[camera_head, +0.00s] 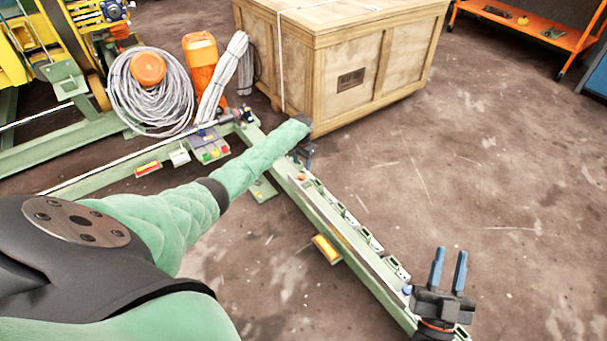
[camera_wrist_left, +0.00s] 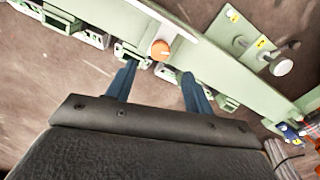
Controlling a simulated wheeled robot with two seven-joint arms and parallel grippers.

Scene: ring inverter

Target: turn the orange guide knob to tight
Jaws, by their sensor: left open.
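The orange guide knob (camera_wrist_left: 160,50) is a small round cap on the pale green beam (camera_wrist_left: 205,55) in the left wrist view. My left gripper (camera_wrist_left: 159,70) is open, with one blue finger on either side below the knob in the picture; the knob lies just beyond the fingertips, and I see no contact. In the head view my left gripper (camera_head: 306,152) is small and partly hidden by its arm, over the far part of the long green beam (camera_head: 345,240). My right gripper (camera_head: 449,254) is at the near end of that beam, its two blue fingers pointing up, apart and empty.
A wooden crate (camera_head: 345,65) stands behind the beam's far end. A coil of grey cable (camera_head: 125,105) and an orange cover (camera_head: 200,62) are at the left. A silver knob (camera_wrist_left: 281,65) is on a side plate in the wrist view. The floor right of the beam is clear.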

